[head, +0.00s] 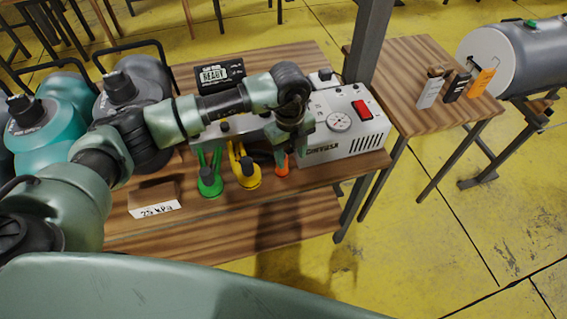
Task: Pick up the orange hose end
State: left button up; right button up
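The orange hose end (282,170) is at the front edge of the wooden table, left of the white pump box. Its upper part is hidden behind my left gripper (293,155). My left gripper hangs above and just behind it, pointing down, with its fingers apart. I see no clear contact between them. A yellow hose end (247,177) and a green hose end (210,184) stand to the left of the orange one. My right gripper is not in view.
The white pump box (348,121) with a gauge and red switch stands close to the right of the gripper. A "READY" display (219,74) is behind. A "25 kPa" block (155,203) lies front left. A dark post rises behind the pump box.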

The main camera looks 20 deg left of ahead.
pick_arm(q)
jog(key=shift+y, duration=0.3)
jog(key=a+f, duration=0.1)
jog(key=a+f+p, duration=0.1)
jog(key=a+f, duration=0.1)
jog(key=f, duration=0.1)
jog(key=shift+w+a, duration=0.25)
jog(key=shift+a, duration=0.05)
jog(key=f, duration=0.1)
jog(key=w+f, duration=0.1)
jog(key=f, duration=0.1)
jog(key=shift+w+a+f+p, duration=0.15)
jog(key=shift+a+p, duration=0.05)
jog(key=shift+p, duration=0.15)
jog(key=shift+d+f, duration=0.1)
jog(key=shift+d, duration=0.1)
jog(key=shift+s+d, duration=0.2)
jog(key=shift+s, duration=0.1)
jog(key=shift+s+d, duration=0.15)
jog(key=shift+c, duration=0.7)
jog(key=c, duration=0.6)
grip_shut()
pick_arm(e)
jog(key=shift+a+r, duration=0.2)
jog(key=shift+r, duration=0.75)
